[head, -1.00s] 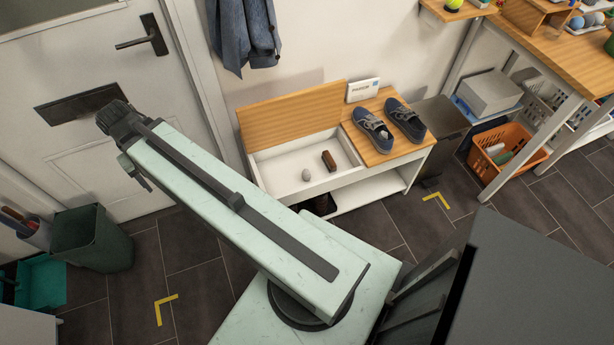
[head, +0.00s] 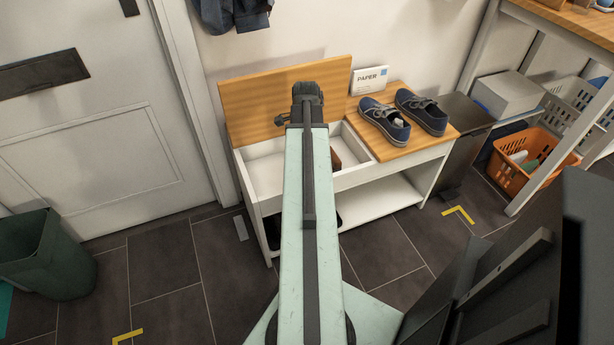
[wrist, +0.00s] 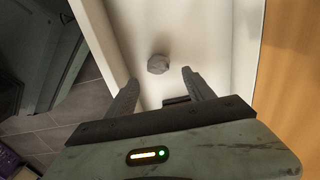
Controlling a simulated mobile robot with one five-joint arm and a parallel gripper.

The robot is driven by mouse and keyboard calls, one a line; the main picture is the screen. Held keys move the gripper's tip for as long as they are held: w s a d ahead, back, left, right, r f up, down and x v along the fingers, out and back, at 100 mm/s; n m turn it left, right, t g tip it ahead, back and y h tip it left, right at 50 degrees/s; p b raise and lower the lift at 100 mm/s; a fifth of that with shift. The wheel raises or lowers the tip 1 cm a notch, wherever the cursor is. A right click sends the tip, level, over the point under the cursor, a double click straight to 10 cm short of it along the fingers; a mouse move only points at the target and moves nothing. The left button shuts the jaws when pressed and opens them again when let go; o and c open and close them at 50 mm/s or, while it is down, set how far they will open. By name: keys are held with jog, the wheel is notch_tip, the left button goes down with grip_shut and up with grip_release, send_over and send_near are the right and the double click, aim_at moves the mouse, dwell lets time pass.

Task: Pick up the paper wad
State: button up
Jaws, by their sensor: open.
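The paper wad (wrist: 158,64) is a small grey crumpled ball on the floor of the white bench compartment (wrist: 215,28) in the wrist view. My gripper (wrist: 160,76) is open and empty. Its two fingers point toward the wad, which appears just past the fingertips and between their lines. I cannot tell how high the fingers are above the compartment floor. In the head view my arm hides the wad and most of the gripper. The open bench compartment (head: 264,178) shows on both sides of the arm.
A brown object (head: 335,160) lies in the compartment, partly hidden by my arm. The raised wooden lid (head: 250,100) stands behind. A green bin (head: 45,253) stands at left.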

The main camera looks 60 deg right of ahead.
notch_tip(320, 180, down, 7)
jog(key=b, duration=0.6)
jog(key=shift+s+a+f, duration=0.1)
jog(key=shift+f, duration=0.1)
jog(key=shift+r, duration=0.2)
grip_shut()
notch_tip(320, 180, up, 10)
jog(key=p, duration=1)
jog(key=shift+r, duration=0.15)
